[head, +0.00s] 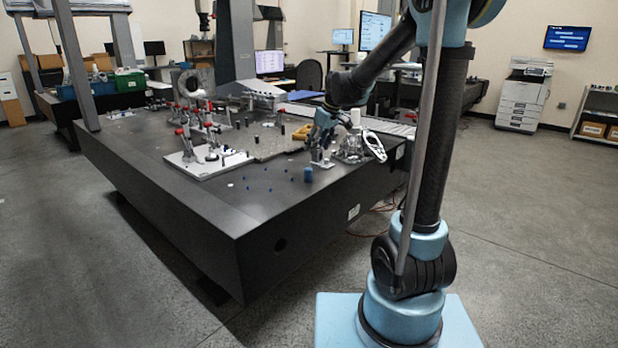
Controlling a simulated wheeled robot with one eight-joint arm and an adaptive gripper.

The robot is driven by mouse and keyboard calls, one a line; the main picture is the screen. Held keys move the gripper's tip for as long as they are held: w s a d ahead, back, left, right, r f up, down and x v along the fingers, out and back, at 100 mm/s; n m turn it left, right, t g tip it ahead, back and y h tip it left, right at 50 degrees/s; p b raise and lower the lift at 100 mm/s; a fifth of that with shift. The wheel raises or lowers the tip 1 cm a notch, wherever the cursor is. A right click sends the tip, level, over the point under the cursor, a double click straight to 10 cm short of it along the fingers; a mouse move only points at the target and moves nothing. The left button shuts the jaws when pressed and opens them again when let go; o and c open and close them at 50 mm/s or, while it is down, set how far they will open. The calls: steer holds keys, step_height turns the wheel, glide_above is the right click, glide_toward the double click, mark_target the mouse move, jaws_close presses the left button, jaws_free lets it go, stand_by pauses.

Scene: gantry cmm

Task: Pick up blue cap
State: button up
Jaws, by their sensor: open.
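A small blue cap (308,174) stands on the dark granite table near its front right edge. Several tiny blue pieces lie on the table to its left. My gripper (321,150) hangs at the end of my arm, above and slightly right of the cap, apart from it. It is open, with nothing seen in it. Its fingertips are small in this view and blend with metal parts behind or below them.
Close right of my gripper are a clear glass-like object (351,149) and a white looped part (374,147). A white fixture plate (205,163) with red-tipped clamps lies to the left. The front table surface (235,208) is mostly clear.

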mark_target(309, 168)
steer(key=x, duration=1.4)
steer(key=shift+d, duration=0.1)
steer(key=shift+r, duration=0.1)
steer(key=c, duration=0.9)
